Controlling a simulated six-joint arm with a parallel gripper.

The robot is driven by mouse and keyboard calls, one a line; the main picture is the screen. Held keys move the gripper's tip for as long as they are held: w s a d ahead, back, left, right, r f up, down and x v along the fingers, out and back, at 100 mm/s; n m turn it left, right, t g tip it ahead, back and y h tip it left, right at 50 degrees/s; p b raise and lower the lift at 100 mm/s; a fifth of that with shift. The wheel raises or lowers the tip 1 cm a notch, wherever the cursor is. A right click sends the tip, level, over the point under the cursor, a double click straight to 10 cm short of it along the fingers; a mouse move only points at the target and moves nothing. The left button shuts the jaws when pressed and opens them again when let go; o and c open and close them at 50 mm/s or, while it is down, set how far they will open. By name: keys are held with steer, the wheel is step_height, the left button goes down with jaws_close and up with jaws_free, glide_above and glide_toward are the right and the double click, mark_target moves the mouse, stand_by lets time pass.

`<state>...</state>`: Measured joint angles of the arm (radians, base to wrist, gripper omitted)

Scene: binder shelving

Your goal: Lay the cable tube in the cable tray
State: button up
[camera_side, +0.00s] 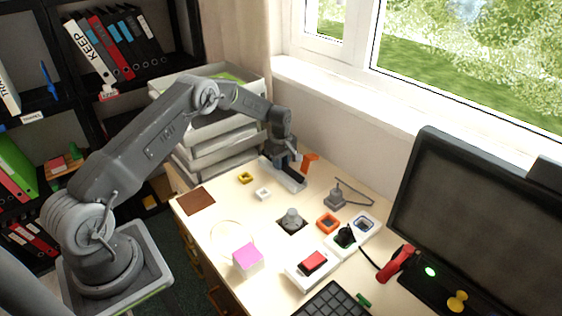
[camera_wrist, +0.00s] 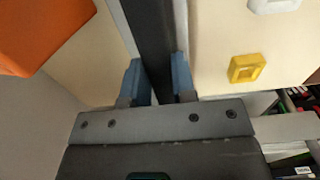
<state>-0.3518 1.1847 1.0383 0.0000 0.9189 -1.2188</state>
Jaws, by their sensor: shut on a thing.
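My gripper (camera_side: 284,160) is over the far part of the desk, in front of the stacked paper trays. In the wrist view, its two blue fingers (camera_wrist: 159,82) are shut on the dark, straight cable tube (camera_wrist: 152,35). The tube also shows in the side view as a short black bar (camera_side: 294,174) below the gripper. The pale cable tray (camera_side: 275,173) lies beneath the gripper, and its light edges (camera_wrist: 127,32) run along both sides of the tube in the wrist view. The tube is lined up with the tray; I cannot tell whether it touches the bottom.
An orange object (camera_side: 309,161) stands close to the right of the tray, large in the wrist view (camera_wrist: 40,30). A yellow square ring (camera_side: 245,177) and a white one (camera_side: 263,194) lie at the left. Stacked paper trays (camera_side: 222,140) stand behind. The monitor (camera_side: 480,215) is at the right.

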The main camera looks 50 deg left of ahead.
steer(key=o, duration=1)
steer(key=shift+r, duration=3)
steer(key=shift+c, duration=1.1)
